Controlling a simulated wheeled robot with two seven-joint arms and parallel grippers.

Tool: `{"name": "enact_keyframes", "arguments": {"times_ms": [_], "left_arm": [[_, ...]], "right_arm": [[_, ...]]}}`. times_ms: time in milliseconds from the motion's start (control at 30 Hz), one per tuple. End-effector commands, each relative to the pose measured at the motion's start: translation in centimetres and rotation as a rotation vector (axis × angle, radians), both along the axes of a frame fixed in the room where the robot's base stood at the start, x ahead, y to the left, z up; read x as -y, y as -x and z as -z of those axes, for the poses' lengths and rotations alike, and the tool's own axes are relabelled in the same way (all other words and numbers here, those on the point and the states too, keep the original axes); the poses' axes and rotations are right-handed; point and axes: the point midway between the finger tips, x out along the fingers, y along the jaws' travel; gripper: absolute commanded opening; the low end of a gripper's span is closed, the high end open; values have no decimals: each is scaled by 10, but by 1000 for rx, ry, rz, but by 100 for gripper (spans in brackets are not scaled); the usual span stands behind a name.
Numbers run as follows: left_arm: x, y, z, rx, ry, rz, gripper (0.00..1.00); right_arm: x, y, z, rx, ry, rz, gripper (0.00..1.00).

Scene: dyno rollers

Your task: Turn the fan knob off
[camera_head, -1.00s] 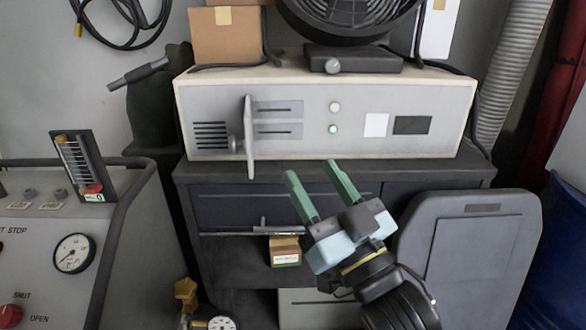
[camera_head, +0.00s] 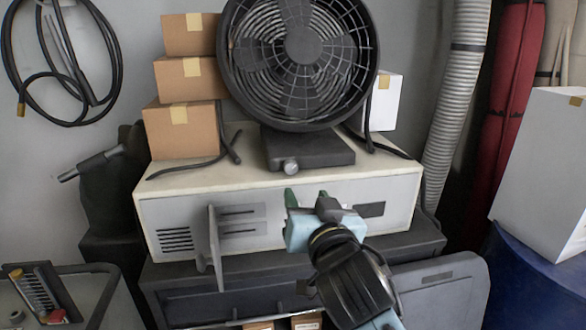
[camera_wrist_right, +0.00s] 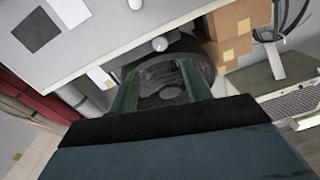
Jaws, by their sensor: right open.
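A black round fan (camera_head: 302,55) stands on a dark base (camera_head: 306,150) on top of the pale cabinet. The small grey fan knob (camera_head: 290,166) is on the front face of that base. It also shows in the right wrist view as a pale round knob (camera_wrist_right: 160,44). My right gripper (camera_head: 306,198) is in front of the cabinet's front panel, a little below the knob and apart from it. In the right wrist view its two green fingers (camera_wrist_right: 160,88) are spread with nothing between them. My left gripper is not in view.
The pale cabinet (camera_head: 165,210) has a small panel door (camera_head: 214,248) standing open on its left. Cardboard boxes (camera_head: 181,130) are stacked left of the fan, and a white box (camera_head: 382,102) stands behind right. Black cables lie on the cabinet top.

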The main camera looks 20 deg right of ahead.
Motion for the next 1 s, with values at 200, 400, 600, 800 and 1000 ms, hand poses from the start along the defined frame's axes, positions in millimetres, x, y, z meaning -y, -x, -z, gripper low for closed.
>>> {"name": "enact_keyframes", "arguments": {"times_ms": [200, 400, 600, 800, 1000], "left_arm": [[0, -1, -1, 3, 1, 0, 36], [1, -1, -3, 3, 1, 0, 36], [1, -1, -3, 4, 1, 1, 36], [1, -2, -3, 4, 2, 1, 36], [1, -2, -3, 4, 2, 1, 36]], "right_arm": [[11, -47, -1, 1, 4, 1, 49], [18, -82, -1, 0, 3, 0, 49], [22, -102, -1, 2, 2, -2, 49], [23, -107, 0, 0, 1, -2, 49], [23, -107, 0, 0, 1, -2, 46]]}}
